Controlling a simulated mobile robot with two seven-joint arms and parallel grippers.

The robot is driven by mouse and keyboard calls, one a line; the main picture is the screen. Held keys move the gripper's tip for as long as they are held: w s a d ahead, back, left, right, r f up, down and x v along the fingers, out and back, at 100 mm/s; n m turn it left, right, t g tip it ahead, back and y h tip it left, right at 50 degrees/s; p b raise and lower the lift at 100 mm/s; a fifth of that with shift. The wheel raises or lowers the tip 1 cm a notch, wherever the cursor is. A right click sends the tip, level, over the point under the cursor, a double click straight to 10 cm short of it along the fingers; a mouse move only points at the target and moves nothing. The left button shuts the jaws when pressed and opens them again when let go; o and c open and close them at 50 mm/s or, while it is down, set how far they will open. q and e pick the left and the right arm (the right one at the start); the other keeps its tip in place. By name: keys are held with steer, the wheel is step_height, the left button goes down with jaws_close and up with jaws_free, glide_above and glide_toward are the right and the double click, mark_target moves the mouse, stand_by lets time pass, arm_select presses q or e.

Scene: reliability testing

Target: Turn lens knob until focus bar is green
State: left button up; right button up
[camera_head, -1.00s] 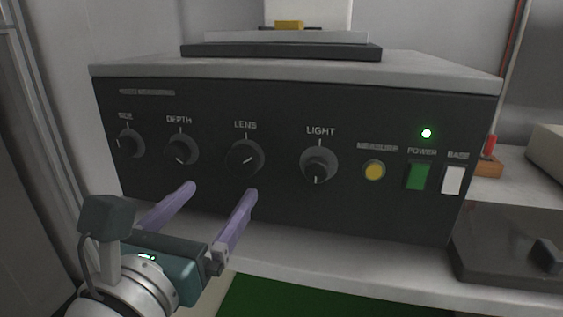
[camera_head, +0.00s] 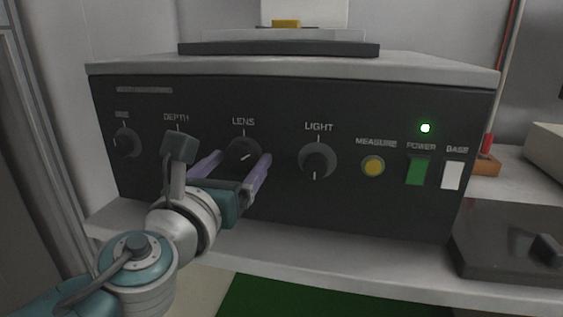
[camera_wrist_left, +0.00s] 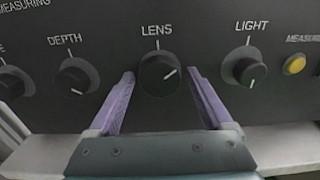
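The LENS knob (camera_head: 243,154) is a round black dial on the dark front panel of the instrument. In the left wrist view the fingers (camera_wrist_left: 160,76) show gaps to the knob on both sides, and nothing is held. No focus bar shows in these views. My right gripper is not in view.
The DEPTH knob (camera_wrist_left: 76,76) is left of the LENS knob and the LIGHT knob (camera_head: 317,161) right of it. Further right are a yellow MEASURE button (camera_head: 372,166), a green POWER switch (camera_head: 415,172) and a white BASE switch (camera_head: 453,175). A ledge (camera_head: 330,262) runs below the panel.

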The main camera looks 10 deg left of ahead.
arm_select(q)
steer(key=c, duration=1.2)
steer(key=shift+f+n, duration=0.1)
steer(key=shift+n, duration=0.2)
steer(key=n+b, duration=0.2)
steer(key=n, duration=0.3)
steer(key=n+b, duration=0.1)
steer(key=n, duration=0.5)
steer(key=shift+n, duration=0.4)
steer(key=n, duration=0.5)
steer(key=shift+b, duration=0.35)
steer(key=n, duration=0.6)
steer(key=shift+p, duration=0.3)
steer(key=shift+n, duration=0.4)
